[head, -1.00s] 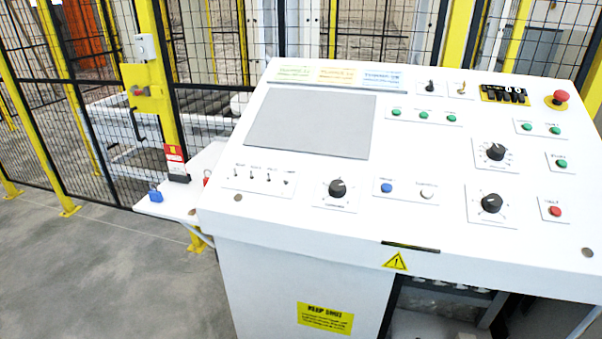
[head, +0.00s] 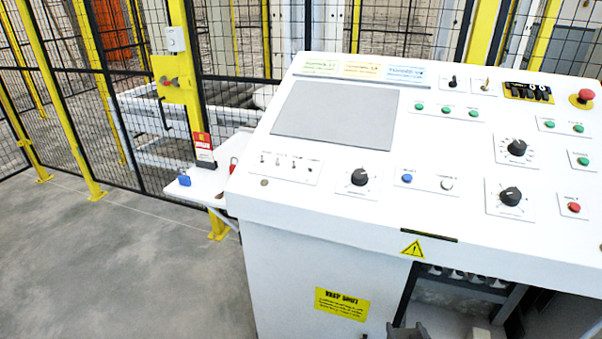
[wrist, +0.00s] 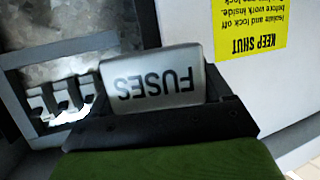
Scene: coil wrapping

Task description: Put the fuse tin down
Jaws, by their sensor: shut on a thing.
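The fuse tin (wrist: 152,84) is a silvery-grey box marked FUSES, its lettering upside down in the wrist view. My gripper (wrist: 160,108) is shut on it, with dark jaws at its left and right. The tin is in front of the console's open lower compartment, whose fuse-like parts (wrist: 62,100) show beside it to the left. I cannot tell whether the tin touches any surface below. In the head view only a dark part of my gripper (head: 407,332) shows at the bottom edge, and the tin cannot be made out there.
The white control console (head: 300,215) has knobs, buttons and a grey panel on its sloped top. Its yellow KEEP SHUT label (wrist: 250,22) is right of the tin. A small side shelf (head: 215,182) holds a blue padlock (head: 184,180). Yellow-posted mesh fence stands behind. Floor at left is clear.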

